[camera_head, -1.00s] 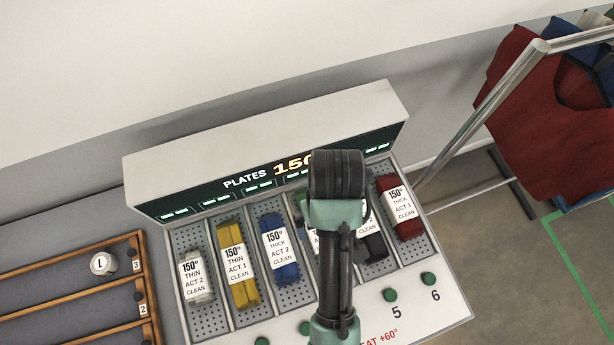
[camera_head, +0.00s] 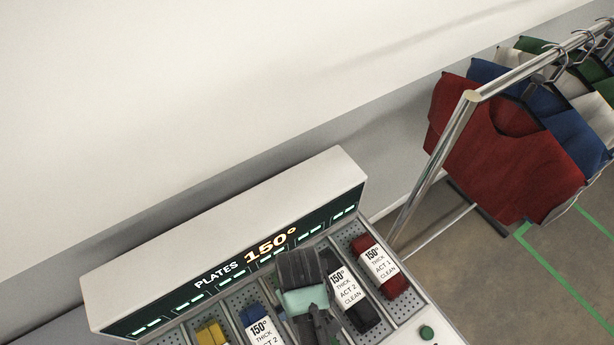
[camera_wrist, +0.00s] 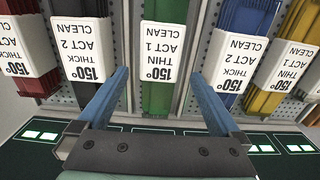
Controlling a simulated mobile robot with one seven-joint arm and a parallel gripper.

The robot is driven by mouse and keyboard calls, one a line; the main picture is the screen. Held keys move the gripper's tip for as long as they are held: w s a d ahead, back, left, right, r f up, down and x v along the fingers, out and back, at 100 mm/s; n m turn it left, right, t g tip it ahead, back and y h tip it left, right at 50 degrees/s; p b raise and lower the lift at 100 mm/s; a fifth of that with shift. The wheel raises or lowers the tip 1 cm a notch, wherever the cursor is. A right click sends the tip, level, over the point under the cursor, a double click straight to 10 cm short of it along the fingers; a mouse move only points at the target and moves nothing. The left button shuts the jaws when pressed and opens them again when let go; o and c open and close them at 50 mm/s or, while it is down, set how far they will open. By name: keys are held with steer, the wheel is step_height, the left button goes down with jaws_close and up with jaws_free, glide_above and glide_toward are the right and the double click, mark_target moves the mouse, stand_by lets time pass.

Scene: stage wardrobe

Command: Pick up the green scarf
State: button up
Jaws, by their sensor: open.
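The green scarf (camera_wrist: 160,98) lies in its slot in the middle of the wrist view, with a white band reading 150°, THIN, ACT 1, CLEAN. My gripper (camera_wrist: 160,74) is open, its two blue fingers reaching to either side of the scarf's slot. The scarf shows between the fingers, and I see no grip on it. How high the fingertips are above it is hard to tell. In the head view my arm's end covers the green scarf's slot, and the fingers are hidden.
A black scarf (camera_head: 358,313) and a red scarf (camera_head: 389,280) lie in slots to the right; a blue scarf (camera_head: 254,317) and a yellow scarf (camera_head: 212,334) lie to the left. The PLATES panel (camera_head: 222,272) rises behind. A clothes rail (camera_head: 446,150) with hanging garments stands right.

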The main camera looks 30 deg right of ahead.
steer(key=shift+f, duration=1.55)
steer(key=c, duration=1.5)
